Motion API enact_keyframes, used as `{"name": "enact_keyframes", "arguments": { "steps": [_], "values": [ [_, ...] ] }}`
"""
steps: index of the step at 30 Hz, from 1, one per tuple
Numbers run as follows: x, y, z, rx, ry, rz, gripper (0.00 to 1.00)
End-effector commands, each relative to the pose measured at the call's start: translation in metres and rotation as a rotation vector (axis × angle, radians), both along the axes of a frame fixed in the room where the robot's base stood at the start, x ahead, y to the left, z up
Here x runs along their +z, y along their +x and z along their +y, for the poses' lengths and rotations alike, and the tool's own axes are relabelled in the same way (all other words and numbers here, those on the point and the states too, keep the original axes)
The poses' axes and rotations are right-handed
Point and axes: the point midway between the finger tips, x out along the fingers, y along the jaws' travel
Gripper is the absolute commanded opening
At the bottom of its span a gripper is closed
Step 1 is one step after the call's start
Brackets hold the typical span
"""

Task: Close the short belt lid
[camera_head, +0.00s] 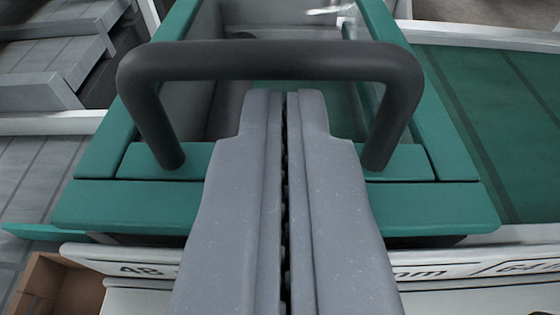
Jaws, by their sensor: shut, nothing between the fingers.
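A green-framed lid (130,205) with a see-through middle fills the centre of the view. A thick dark handle (270,60) arches over its near edge, with its two feet on the green frame. My gripper (283,95) is shut and empty. Its grey fingers point away from me, with the tips in the space framed by the handle, below the bar in the picture. I cannot tell whether the fingers touch the handle or the lid. The fingers hide the middle of the lid's near edge. I cannot tell how far the lid stands open.
A green belt (500,110) with dark stripes lies at the right, beside a pale rail. Grey stepped surfaces (50,60) stand at the upper left. A brown box (60,285) is at the lower left. A white edge with printed lettering (450,270) runs below the lid.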

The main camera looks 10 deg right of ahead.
Motion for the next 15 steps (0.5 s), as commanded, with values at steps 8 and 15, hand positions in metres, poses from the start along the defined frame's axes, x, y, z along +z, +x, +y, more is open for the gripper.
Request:
{"name": "enact_keyframes", "arguments": {
  "steps": [8,15],
  "values": [
    [0.020,-0.014,0.002,0.000,0.003,0.009,0.00],
    [0.006,-0.038,0.005,0.001,0.003,0.008,0.00]
  ]
}}
